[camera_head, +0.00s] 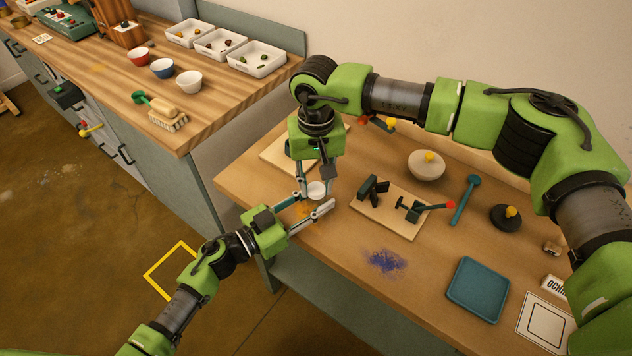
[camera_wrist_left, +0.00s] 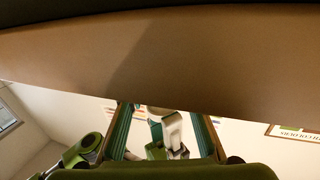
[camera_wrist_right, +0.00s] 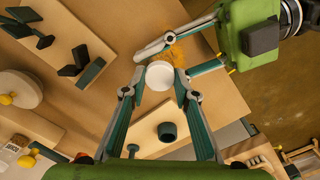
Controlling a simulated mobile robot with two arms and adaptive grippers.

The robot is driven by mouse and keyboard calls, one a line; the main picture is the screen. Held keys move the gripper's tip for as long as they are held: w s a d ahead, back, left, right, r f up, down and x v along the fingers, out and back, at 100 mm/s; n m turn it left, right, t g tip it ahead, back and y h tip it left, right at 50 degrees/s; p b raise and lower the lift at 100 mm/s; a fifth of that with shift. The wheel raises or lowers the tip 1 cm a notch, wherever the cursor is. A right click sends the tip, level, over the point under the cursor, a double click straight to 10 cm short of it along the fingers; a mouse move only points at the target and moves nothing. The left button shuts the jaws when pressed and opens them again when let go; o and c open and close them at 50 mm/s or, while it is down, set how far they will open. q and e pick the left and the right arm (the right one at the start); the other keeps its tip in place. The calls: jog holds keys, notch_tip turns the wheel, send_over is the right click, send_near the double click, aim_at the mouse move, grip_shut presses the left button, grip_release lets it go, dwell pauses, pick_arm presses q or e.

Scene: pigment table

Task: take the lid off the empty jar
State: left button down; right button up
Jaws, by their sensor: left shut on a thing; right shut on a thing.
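A round white lid (camera_wrist_right: 159,76) shows between the fingertips of my right gripper (camera_wrist_right: 158,92) in the right wrist view. In the head view the white top (camera_head: 317,188) sits over the near left part of the table, with my right gripper (camera_head: 315,182) reaching down onto it, shut on it. My left gripper (camera_head: 315,203) comes in level from the left, its fingers on both sides of the jar just below, shut on it. The jar's body is mostly hidden by the lid and fingers. I cannot tell whether lid and jar are apart.
Orange powder (camera_head: 303,211) lies near the grippers. A blue stain (camera_head: 385,261) marks otherwise clear table.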

aim_at(316, 188)
jog(key=shift+r, duration=0.25)
dwell(0.6)
jog(key=shift+r, duration=0.85)
jog(key=shift+r, duration=2.05)
pick_arm(q)
jog(key=c, duration=1.5)
grip_release()
jog(key=shift+o, duration=0.2)
jog(key=shift+s, duration=0.1)
jog(key=v, duration=1.2)
